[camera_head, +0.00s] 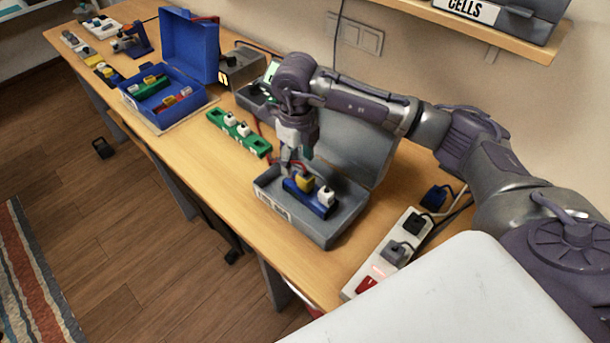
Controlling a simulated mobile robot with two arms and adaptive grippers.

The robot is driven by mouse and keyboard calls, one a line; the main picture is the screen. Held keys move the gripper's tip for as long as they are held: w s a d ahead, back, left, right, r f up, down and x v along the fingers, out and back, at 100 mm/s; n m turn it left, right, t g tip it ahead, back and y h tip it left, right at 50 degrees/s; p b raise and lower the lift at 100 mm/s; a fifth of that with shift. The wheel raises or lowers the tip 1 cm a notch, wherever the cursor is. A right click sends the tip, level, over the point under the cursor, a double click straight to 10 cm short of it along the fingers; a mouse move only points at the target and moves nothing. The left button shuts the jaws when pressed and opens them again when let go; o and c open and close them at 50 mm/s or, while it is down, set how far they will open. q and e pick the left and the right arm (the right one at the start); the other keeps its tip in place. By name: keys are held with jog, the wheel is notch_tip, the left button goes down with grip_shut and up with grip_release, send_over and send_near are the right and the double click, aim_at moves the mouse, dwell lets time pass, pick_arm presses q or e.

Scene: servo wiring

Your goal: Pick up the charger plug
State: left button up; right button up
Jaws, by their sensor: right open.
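A white power strip (372,262) lies at the desk's front right with a black plug (417,223) and a grey plug (397,252) in it. A dark blue plug or adapter (434,197) with a cable is just behind it. I cannot tell which of these is the charger plug. My right gripper (289,166) is open and points down over an open grey case (325,230), left of the strip. Beneath it, a blue holder (310,200) carries a yellow block and a white block. The fingertips are close to the yellow block (305,183); contact is unclear. My left gripper is out of view.
A green holder (240,132) lies left of the grey case. An open blue case (163,93) with blocks stands farther left. The grey case's raised lid (345,143) is behind my gripper. A shelf (480,28) overhangs the right. Bare desk (215,158) lies in front of the green holder.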

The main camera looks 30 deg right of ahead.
aim_at(304, 174)
jog(key=shift+d+f, duration=0.3)
jog(key=shift+f, duration=0.4)
jog(key=f+p, duration=0.2)
jog(key=f, duration=0.2)
jog(key=shift+s+d+f+p, duration=0.1)
jog(key=shift+s+d+p, duration=0.2)
jog(key=shift+s+p, duration=0.1)
jog(key=shift+w+f, duration=0.15)
jog(key=shift+f, duration=0.25)
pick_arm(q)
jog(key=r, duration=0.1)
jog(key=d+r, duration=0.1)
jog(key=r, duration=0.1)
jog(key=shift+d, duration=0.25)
pick_arm(e)
jog(key=c, duration=0.3)
grip_shut()
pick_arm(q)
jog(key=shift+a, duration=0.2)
pick_arm(e)
jog(key=shift+r, duration=0.1)
